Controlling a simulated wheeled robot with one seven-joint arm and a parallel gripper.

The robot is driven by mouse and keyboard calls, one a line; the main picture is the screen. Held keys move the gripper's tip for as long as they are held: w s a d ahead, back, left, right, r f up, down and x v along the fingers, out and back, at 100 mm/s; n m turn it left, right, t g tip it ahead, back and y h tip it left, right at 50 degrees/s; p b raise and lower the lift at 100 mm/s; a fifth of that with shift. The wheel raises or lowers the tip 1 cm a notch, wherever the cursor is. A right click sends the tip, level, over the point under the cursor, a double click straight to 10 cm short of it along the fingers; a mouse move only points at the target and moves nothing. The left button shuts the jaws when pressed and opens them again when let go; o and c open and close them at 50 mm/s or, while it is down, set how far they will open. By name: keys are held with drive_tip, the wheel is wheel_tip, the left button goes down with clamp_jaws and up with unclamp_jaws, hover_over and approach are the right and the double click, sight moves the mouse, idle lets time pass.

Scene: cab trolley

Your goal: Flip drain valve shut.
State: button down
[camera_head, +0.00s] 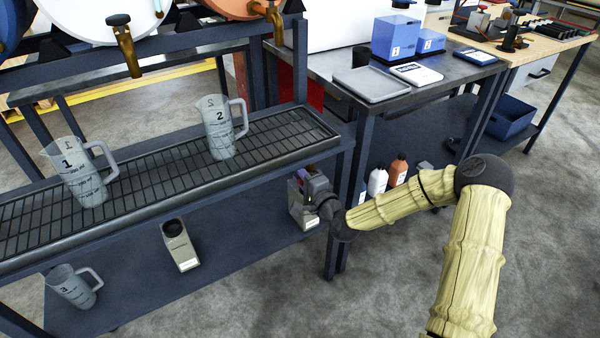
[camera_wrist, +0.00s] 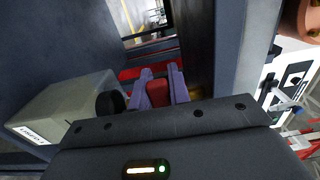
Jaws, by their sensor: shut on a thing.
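My gripper (camera_head: 304,180) reaches in at the lower-shelf level by the right end of the drum rack, beside a grey box (camera_head: 301,208). In the wrist view my gripper's two purple-grey fingers (camera_wrist: 160,84) are closed on a red piece (camera_wrist: 158,93), which looks like the drain valve handle. The fingers and wrist hide most of it, so its angle and the valve body cannot be made out. In the head view the valve is hidden behind my gripper and the rack.
A grey box with a black cap (camera_wrist: 65,110) stands close left of the fingers. The drip grating (camera_head: 150,180) holds jugs 1 (camera_head: 80,172) and 2 (camera_head: 217,130). A rack post (camera_head: 337,220) stands close by my forearm. Bottles (camera_head: 377,182) stand to the right.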

drive_tip(key=c, duration=1.3)
unclamp_jaws()
drive_tip(key=shift+s, duration=0.1)
drive_tip(key=p+v, duration=0.4)
drive_tip(key=v, duration=1.3)
drive_tip(key=shift+s+d, duration=0.1)
drive_tip(key=shift+d, duration=0.1)
